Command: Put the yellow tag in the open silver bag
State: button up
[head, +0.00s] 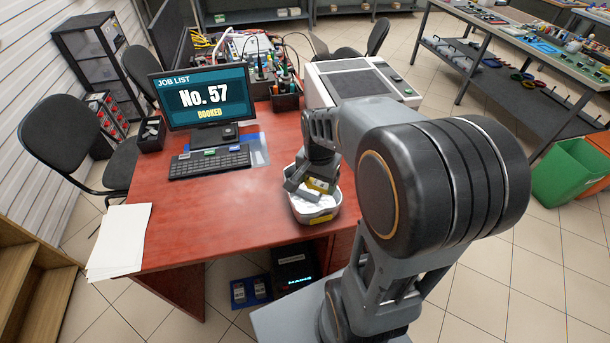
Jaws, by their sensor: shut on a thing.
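The open silver bag (301,213) stands on the red desk, near its front right part. It looks like a pale, wide-mouthed pouch with a yellow mark low on its front. My gripper (305,193) points down over the bag's mouth and is shut on a yellow piece, which looks like the yellow tag (319,185). The tag shows beside the fingers, at or just above the rim; I cannot tell its exact height. The fingers hide part of the tag and of the bag's inside.
The red desk (210,215) is clear left of the bag. A keyboard (209,163) and monitor (208,100) stand behind. A pale boxy machine (357,82) and a dark pen holder (286,101) stand at the back right. White papers (120,238) lie at the left edge.

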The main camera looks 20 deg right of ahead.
jog(key=w+d+f, duration=0.1)
jog(key=w+f, duration=0.1)
jog(key=w, duration=0.1)
jog(key=w+f, duration=0.3)
jog(key=w+d+f+p, duration=0.1)
jog(key=w+f, duration=0.1)
jog(key=w, duration=0.1)
jog(key=shift+w+d+f, duration=0.25)
jog(key=shift+w+d, duration=0.05)
jog(key=shift+w, duration=0.05)
jog(key=shift+w+d+f, duration=0.1)
jog(key=shift+w+f, duration=0.4)
jog(key=shift+f, duration=1.6)
jog(key=shift+f, duration=0.15)
jog(key=o, duration=0.8)
